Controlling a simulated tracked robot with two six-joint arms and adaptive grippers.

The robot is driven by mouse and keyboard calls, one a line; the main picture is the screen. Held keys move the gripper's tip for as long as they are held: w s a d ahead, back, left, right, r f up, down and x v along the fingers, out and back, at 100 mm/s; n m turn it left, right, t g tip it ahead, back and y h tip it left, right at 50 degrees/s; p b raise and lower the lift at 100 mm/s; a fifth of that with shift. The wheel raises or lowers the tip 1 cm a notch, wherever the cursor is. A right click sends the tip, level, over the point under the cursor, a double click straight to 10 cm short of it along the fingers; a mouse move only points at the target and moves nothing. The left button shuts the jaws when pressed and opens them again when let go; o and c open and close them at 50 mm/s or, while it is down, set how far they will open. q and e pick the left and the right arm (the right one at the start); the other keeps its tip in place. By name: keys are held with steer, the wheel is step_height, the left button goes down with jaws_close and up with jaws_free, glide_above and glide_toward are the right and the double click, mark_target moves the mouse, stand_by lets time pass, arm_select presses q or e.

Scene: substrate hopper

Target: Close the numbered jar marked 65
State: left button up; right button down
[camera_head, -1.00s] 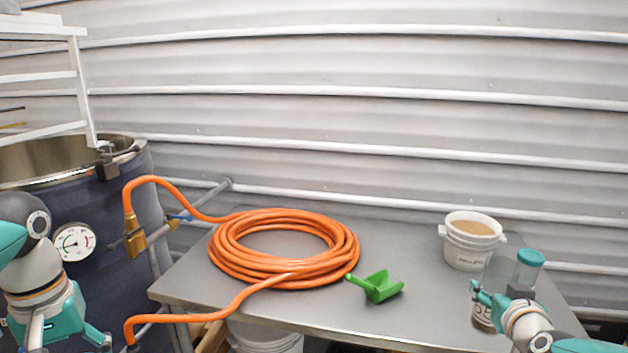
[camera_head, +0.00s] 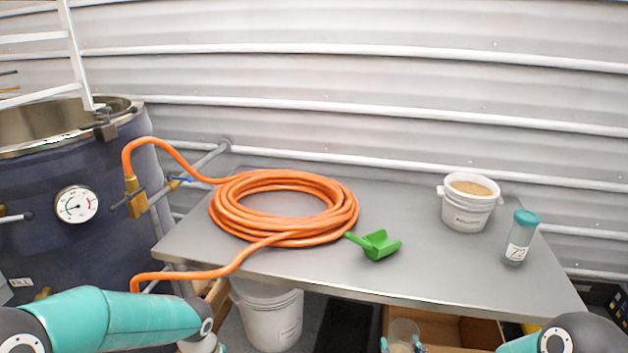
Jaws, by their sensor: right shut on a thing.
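My right gripper (camera_head: 402,347) is at the bottom edge of the head view, in front of the table. Its teal fingertips are shut on a clear jar (camera_head: 404,330) with no lid visible on it. The jar's lower part is cut off, and no number can be read on it now. Another clear jar (camera_head: 517,246) with a teal lid stands upright on the right of the table; its label reads 72. No loose lid shows.
A coiled orange hose (camera_head: 285,240) lies on the grey metal table (camera_head: 400,280), with a green scoop (camera_head: 378,245) beside it. A white bucket (camera_head: 468,208) of brown material stands at the back right. Below are a white bucket (camera_head: 270,318) and cardboard boxes (camera_head: 480,331).

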arm_select(q)
steer(key=shift+w+d, duration=0.25)
steer(key=shift+w, duration=0.3)
arm_select(e)
steer(key=shift+w+r, duration=0.15)
steer(key=shift+r, duration=0.7)
arm_select(q)
steer(key=shift+w+d, duration=0.1)
steer(key=shift+w, duration=0.25)
arm_select(e)
steer(key=shift+w+d+r+h, duration=0.1)
steer(key=shift+w+r+h, duration=0.05)
steer(key=shift+r+h, duration=0.15)
steer(key=shift+f, duration=0.1)
steer(key=s+a+f+n+g+y, duration=0.1)
steer(key=s+a+n+y, duration=0.2)
steer(key=a, duration=0.4)
steer(key=s+a+n+g+y, duration=0.2)
steer(key=s+a+n+y, duration=0.2)
steer(key=s+a+y, duration=0.2)
steer(key=shift+a+f+n, duration=0.3)
steer(key=shift+a+f, duration=0.05)
steer(key=shift+a, duration=0.85)
steer(key=shift+s, duration=0.1)
